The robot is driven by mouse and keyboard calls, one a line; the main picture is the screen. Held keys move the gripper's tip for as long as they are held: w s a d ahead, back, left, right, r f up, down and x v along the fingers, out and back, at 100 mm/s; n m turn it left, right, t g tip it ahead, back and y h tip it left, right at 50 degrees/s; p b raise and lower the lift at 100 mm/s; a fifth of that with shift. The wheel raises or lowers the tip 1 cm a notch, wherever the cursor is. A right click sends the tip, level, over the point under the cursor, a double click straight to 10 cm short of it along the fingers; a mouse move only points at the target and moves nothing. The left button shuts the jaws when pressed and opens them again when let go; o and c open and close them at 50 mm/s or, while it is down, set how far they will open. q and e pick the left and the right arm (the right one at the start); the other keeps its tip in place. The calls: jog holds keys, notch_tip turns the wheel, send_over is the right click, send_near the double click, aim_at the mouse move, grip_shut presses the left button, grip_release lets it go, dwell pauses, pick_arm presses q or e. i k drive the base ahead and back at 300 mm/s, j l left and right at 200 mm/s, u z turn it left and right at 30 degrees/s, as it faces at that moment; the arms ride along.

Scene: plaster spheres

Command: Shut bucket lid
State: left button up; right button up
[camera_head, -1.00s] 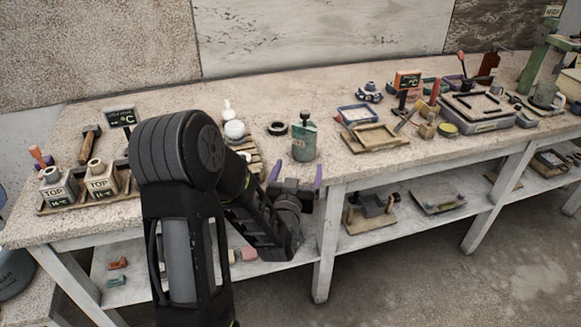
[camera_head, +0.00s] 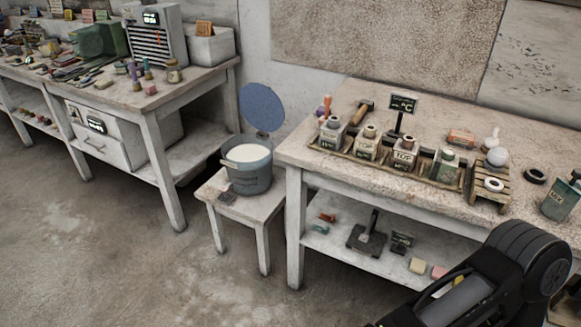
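The bucket (camera_head: 249,178) is grey-blue and stands on a small low table between two workbenches, near the picture's middle. White material fills it to near the rim. Its round blue lid (camera_head: 262,107) stands open, upright at the back of the rim. One of my arms shows at the bottom right, well away from the bucket. No gripper fingers are in view, so what they hold is hidden.
The small white table (camera_head: 244,207) has a small dark item at its front left. The right workbench (camera_head: 345,180) carries a tray of several bottles, a hammer and a display. The left workbench (camera_head: 150,101) holds cabinets and tools. The floor in front is clear.

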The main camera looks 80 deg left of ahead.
aim_at(260, 105)
jog(key=i+j, duration=0.35)
jog(key=i+u, duration=0.1)
jog(key=u, duration=3.25)
